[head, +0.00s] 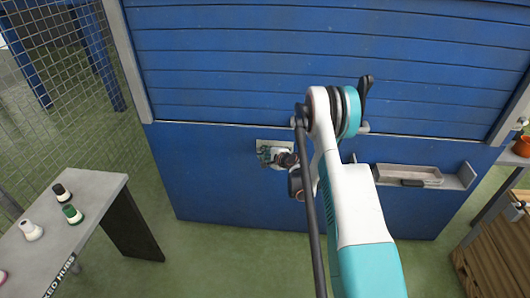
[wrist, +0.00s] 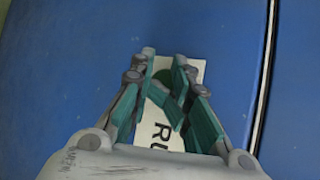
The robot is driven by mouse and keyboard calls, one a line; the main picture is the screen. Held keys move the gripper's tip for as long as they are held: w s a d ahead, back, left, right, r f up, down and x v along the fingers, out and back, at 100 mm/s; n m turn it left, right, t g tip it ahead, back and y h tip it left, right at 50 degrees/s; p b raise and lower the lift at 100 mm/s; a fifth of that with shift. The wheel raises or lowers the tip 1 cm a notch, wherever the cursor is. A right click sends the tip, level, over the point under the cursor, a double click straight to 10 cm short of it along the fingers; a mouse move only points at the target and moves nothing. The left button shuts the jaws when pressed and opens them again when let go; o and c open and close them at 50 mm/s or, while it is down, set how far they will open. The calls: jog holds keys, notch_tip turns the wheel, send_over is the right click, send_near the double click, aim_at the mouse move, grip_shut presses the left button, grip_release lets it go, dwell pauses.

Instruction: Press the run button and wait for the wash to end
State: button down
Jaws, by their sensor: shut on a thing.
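A white label plate (wrist: 158,142) with the letters "RU" showing is on the blue wall in the wrist view. It also shows as a pale plate in the head view (head: 264,147), partly behind my gripper. A green run button (wrist: 172,107) shows between my fingers, partly hidden by them. My gripper (wrist: 165,62) is at the plate, its teal fingers shut on the button with a gap between the tips. In the head view my gripper (head: 281,158) is small and partly covered by my arm. No lamp or wash display is readable.
A blue slatted shutter (head: 230,60) fills the wall above. A tray (head: 408,174) on a ledge is to the right of my arm. A grey table (head: 75,215) with several small hubs stands at left, and wooden crates (head: 495,250) at right. The green floor between is clear.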

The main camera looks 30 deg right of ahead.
jog(key=shift+s+a, duration=0.8)
jog(key=shift+s, duration=0.25)
jog(key=shift+s+a, duration=0.75)
jog(key=shift+s, duration=0.3)
jog(key=shift+r, duration=0.1)
jog(key=s+a+r+n+g, duration=0.1)
jog(key=s+a+r+n, duration=0.25)
jog(key=r, duration=0.55)
jog(key=s+a+r+n+g, duration=0.1)
jog(key=s+a+r+n, duration=0.3)
jog(key=r, duration=0.5)
jog(key=s+a+r+n+g, duration=0.1)
jog(key=s+a+r+n, duration=0.1)
jog(key=a+r, duration=0.45)
jog(key=s+a+r+n+g, duration=0.1)
jog(key=s+a+r+n, duration=0.2)
jog(key=s, duration=0.4)
jog(key=s+r+n, duration=0.2)
jog(key=s+r, duration=0.4)
jog(key=s, duration=0.1)
jog(key=s+a+n+g, duration=0.1)
jog(key=s+n, duration=0.2)
jog(key=s, duration=0.5)
jog(key=s+a+f+n+g+h, duration=0.1)
jog(key=s+a+n, duration=0.1)
jog(key=s, duration=0.7)
jog(key=shift+s+a+f+n, duration=0.2)
jog(key=shift+s+a+n, duration=0.1)
jog(key=shift+n, duration=0.15)
jog(key=shift+w, duration=0.1)
